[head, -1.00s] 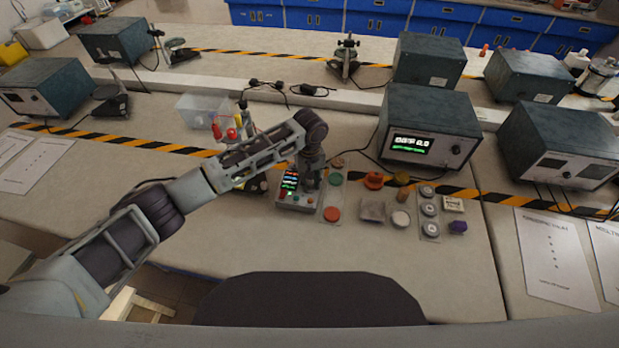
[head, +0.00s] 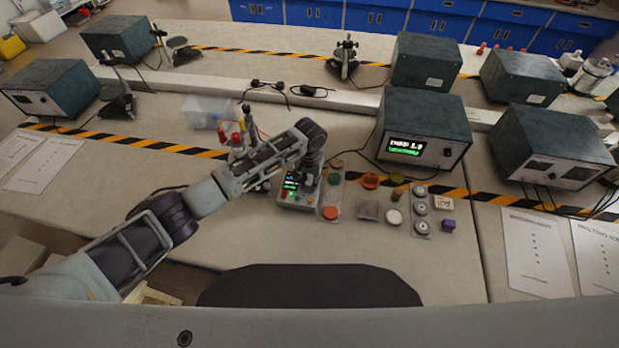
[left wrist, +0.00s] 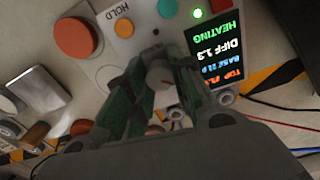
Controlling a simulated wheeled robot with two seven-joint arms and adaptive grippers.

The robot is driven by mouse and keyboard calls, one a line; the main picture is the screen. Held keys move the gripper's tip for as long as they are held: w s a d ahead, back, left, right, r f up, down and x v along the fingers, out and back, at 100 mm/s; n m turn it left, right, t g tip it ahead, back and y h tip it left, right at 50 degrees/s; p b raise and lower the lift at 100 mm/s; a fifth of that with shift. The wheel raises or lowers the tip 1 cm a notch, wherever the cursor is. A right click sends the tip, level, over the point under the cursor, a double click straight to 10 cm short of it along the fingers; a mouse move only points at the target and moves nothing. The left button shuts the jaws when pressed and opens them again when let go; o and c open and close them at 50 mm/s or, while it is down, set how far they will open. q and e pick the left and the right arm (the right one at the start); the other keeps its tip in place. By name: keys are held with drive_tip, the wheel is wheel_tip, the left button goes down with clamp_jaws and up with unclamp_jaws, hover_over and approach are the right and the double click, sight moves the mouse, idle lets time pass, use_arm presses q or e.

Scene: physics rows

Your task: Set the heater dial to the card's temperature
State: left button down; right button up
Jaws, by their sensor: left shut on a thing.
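The heater (head: 297,203) is a small grey box with a lit screen, in the middle of the table in the head view. Its dial (left wrist: 160,79) shows pale between my left fingertips in the left wrist view. My left gripper (left wrist: 160,62) points down at the heater and is shut on the dial. The heater screen (left wrist: 220,50) appears upside down there and reads HEATING and DIFF 1.3, with a top line partly cut off. A green light (left wrist: 197,13) glows beside it. A card with a temperature cannot be made out. My right gripper is not in view.
A large dark box (head: 424,125) with a lit display stands behind to the right. Right of the heater are a red-orange button (head: 330,213), a white round piece (head: 394,217) and a purple piece (head: 448,225). A clear bin (head: 205,111) stands behind my arm.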

use_arm(q)
drive_tip(key=m+p, duration=0.1)
drive_tip(key=m, duration=0.1)
drive_tip(key=shift+r+m, duration=0.1)
drive_tip(key=shift+m, duration=0.3)
drive_tip(key=shift+m+p, duration=0.45)
drive_tip(key=shift+m, duration=0.55)
drive_tip(key=m, duration=1.3)
drive_tip(key=shift+m, duration=1.1)
drive_tip(key=m, duration=0.6)
drive_tip(key=shift+m, duration=0.9)
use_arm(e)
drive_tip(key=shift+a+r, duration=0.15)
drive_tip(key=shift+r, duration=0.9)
